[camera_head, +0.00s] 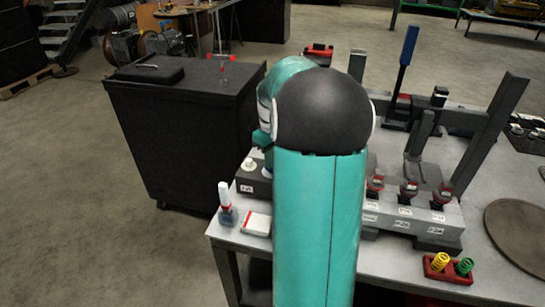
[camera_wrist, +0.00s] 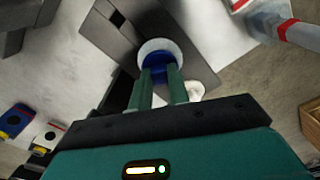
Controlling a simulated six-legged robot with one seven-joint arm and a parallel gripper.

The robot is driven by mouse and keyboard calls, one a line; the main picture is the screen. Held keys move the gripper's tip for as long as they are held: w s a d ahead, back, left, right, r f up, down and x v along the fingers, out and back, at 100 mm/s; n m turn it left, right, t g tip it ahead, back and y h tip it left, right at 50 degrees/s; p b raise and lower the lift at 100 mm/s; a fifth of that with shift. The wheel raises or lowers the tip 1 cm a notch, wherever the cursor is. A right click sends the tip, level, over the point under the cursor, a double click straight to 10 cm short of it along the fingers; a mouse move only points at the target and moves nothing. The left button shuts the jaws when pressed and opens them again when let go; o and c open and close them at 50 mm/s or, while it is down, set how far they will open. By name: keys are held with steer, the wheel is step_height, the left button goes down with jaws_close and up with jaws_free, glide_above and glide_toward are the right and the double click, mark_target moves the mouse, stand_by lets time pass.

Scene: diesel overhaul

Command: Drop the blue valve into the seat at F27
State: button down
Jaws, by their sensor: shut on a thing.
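My gripper (camera_wrist: 163,78) has its two green fingers shut on a blue valve (camera_wrist: 157,64) in the wrist view. A white round disc or rim (camera_wrist: 160,47) shows just beyond the blue part; I cannot tell whether it belongs to the valve or to a seat. A grey block (camera_wrist: 200,62) lies behind it, and contact is unclear. In the head view my arm hides the gripper. A dark grey block (camera_head: 250,183) with a white round piece (camera_head: 249,163) and a small label stands at the table's left end. I cannot read which seat is F27.
A bottle with a white top (camera_head: 224,197) and a red-edged white box (camera_head: 257,224) stand at the table's left edge. A long labelled block (camera_head: 410,215) with several red-and-black parts is right of my arm. A red tray (camera_head: 447,270) holds yellow and green springs. A black cabinet (camera_head: 185,130) stands left.

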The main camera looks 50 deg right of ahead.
steer(key=shift+f, duration=0.75)
stand_by(0.3)
steer(key=c, duration=0.9)
jaws_free()
steer(key=shift+o, duration=0.2)
steer(key=shift+r, duration=0.1)
steer(key=shift+r, duration=3.9)
